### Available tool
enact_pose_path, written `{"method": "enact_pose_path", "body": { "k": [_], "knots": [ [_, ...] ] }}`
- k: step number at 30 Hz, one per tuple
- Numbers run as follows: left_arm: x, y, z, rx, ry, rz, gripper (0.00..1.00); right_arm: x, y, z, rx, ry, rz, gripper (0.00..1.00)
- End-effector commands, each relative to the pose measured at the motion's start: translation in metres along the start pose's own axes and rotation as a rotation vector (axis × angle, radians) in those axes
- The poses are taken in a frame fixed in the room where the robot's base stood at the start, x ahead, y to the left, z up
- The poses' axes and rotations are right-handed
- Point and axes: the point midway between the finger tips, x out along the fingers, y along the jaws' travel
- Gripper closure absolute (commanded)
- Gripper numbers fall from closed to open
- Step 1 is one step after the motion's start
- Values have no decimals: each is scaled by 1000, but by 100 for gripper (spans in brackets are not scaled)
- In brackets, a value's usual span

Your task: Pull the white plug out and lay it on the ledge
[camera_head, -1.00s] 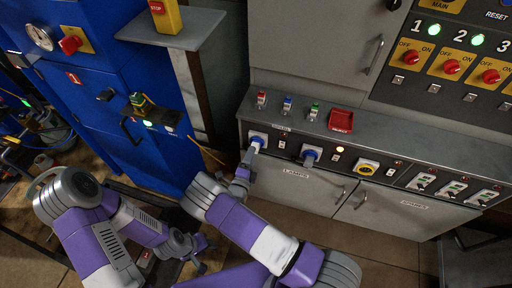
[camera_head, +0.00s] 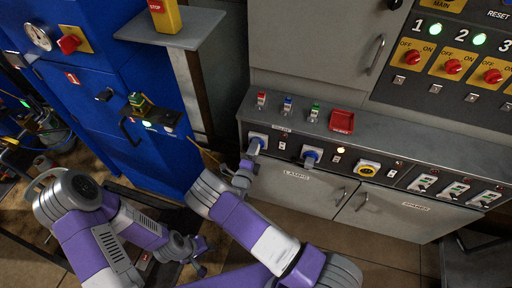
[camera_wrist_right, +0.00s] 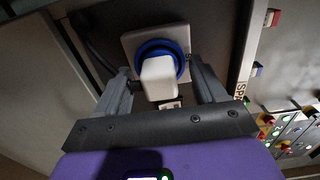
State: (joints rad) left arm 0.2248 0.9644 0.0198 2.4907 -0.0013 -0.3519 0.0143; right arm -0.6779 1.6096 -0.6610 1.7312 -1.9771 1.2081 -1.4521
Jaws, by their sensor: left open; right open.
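The white plug (camera_wrist_right: 158,78) sits in a blue-ringed socket (camera_wrist_right: 181,62) on a pale plate. In the head view the plug (camera_head: 254,147) sticks out of the leftmost socket on the grey console front. My right gripper (camera_head: 247,165) is just below and in front of it. In the right wrist view its open fingers (camera_wrist_right: 160,92) stand either side of the plug, with visible gaps. My left gripper (camera_head: 203,266) is low, over the floor, away from the console. The console's grey top ledge (camera_head: 375,132) runs above the sockets.
Small switches (camera_head: 287,105) and a red tray (camera_head: 342,121) stand on the ledge. A second blue socket (camera_head: 312,156) is right of the plug. A blue cabinet (camera_head: 85,110) and a grey shelf with a yellow stop box (camera_head: 166,16) are at left.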

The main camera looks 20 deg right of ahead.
Motion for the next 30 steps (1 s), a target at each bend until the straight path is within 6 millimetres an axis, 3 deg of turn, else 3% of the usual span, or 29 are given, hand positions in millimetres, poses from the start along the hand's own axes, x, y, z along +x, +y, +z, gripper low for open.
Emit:
{"method": "enact_pose_path", "body": {
  "k": [25, 30],
  "knots": [
    [-2, 1, 0, 0, 0, 0, 57, 0, 0, 0, 0, 0, 0, 30],
    [-2, 1, 0, 0, 0, 0, 57, 0, 0, 0, 0, 0, 0, 56]
  ]
}}
